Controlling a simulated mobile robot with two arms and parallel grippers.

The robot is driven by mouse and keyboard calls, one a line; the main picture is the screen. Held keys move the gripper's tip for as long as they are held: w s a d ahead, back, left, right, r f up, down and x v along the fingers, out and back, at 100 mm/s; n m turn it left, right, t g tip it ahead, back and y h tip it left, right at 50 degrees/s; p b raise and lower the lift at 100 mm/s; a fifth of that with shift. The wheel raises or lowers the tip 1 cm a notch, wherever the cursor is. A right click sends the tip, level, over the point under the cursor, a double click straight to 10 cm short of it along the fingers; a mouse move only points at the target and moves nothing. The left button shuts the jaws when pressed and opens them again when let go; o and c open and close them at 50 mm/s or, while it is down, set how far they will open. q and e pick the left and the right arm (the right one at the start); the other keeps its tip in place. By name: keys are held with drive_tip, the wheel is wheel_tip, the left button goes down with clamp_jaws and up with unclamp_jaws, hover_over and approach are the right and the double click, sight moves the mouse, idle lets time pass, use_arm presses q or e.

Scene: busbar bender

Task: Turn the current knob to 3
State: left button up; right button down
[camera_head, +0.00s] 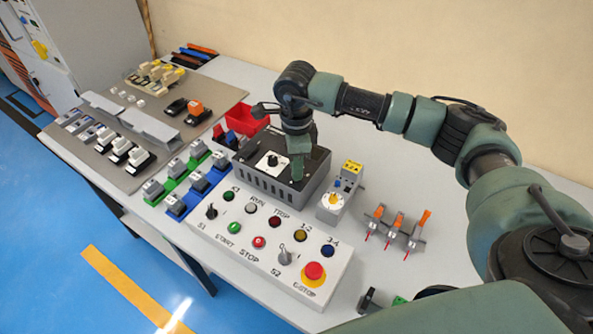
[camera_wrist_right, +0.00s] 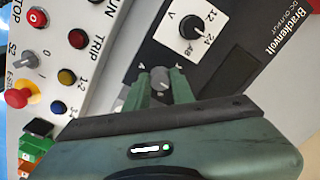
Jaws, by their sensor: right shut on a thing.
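A black power supply box (camera_head: 262,186), marked "Brackenvolt" and "DC output" in the right wrist view (camera_wrist_right: 240,72), stands on the table. My right gripper (camera_head: 297,178) points down onto the right part of its top. In the right wrist view my right gripper (camera_wrist_right: 160,82) has its two green fingers on either side of a small grey knob (camera_wrist_right: 160,77), shut on it. Marks resembling "A" show beside the fingers; the knob's pointer and full scale are hidden or too small to read.
A white control panel (camera_head: 225,240) with lamps, switches and a red emergency stop (camera_head: 314,271) lies in front of the box. A grey timer-like unit (camera_head: 333,203) and several orange-handled tools (camera_head: 392,228) stand to the right. A red bin (camera_head: 240,122) is behind.

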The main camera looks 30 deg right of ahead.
drive_tip(key=shift+n+b, duration=0.3)
drive_tip(key=shift+n, duration=0.2)
drive_tip(key=c, duration=1.2)
unclamp_jaws()
drive_tip(key=shift+a, duration=0.1)
wheel_tip(320, 180, up, 7)
drive_tip(key=shift+b, duration=0.8)
drive_tip(key=shift+r, duration=0.4)
